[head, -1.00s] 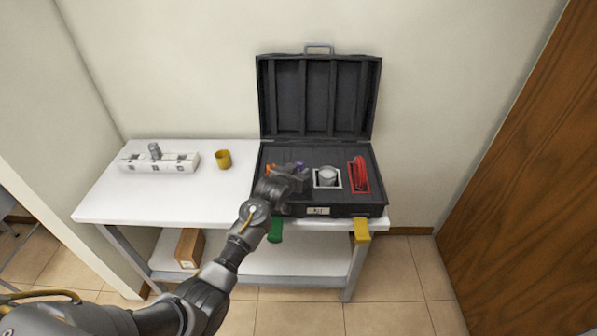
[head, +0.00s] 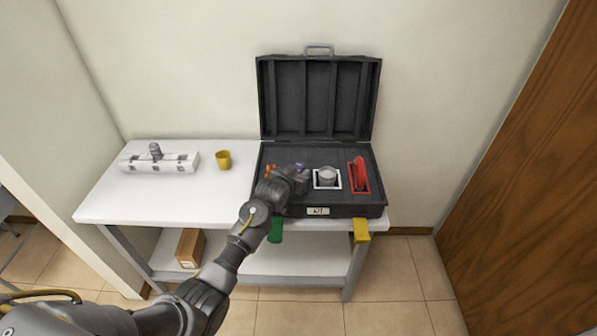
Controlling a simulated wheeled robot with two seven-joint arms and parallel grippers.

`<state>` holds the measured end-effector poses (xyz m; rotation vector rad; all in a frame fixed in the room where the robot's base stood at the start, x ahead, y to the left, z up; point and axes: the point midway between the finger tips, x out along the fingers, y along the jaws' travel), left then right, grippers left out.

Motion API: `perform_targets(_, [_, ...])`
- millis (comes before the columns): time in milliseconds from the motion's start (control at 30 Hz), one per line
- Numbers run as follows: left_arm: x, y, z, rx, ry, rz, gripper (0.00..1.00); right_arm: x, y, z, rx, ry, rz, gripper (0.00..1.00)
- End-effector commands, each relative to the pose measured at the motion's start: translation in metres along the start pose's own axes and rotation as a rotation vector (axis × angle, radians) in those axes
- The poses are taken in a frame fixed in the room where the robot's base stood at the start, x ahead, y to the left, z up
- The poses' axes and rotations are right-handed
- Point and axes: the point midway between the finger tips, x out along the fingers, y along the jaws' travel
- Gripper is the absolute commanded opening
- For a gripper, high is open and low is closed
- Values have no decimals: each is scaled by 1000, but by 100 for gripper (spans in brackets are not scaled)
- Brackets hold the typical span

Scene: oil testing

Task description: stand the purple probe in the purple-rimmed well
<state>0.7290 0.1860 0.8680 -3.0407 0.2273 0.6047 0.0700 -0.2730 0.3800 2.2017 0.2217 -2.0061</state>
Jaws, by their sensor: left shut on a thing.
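The purple probe (head: 300,166) shows as a small purple tip just beyond my left gripper, in the left part of the open black case. My left gripper (head: 296,177) is shut on the purple probe over the case. The gripper hides most of the probe, and I cannot tell whether its lower end touches the case. The purple-rimmed well is not visible; the gripper and forearm cover that part of the case. My right gripper is not in view.
The open black case (head: 318,211) stands on the white table (head: 170,207). It holds an orange piece (head: 269,169), a grey cylinder in a white-rimmed well (head: 327,177) and a red coil (head: 361,174). A white block (head: 185,163) and yellow cup (head: 223,160) stand left.

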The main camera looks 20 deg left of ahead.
Motion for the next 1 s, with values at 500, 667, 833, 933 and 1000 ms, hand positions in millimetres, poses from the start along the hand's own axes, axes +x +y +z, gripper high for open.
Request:
perform_targets(500, [0, 0, 0, 0, 1, 0, 2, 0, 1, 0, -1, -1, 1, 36])
perform_targets(667, [0, 0, -1, 0, 1, 0, 2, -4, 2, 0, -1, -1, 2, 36])
perform_targets(833, [0, 0, 0, 0, 1, 0, 2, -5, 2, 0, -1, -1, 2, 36])
perform_targets(933, [0, 0, 0, 0, 1, 0, 2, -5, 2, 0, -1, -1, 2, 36])
perform_targets(1000, [0, 0, 0, 0, 1, 0, 2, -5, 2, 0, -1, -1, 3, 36])
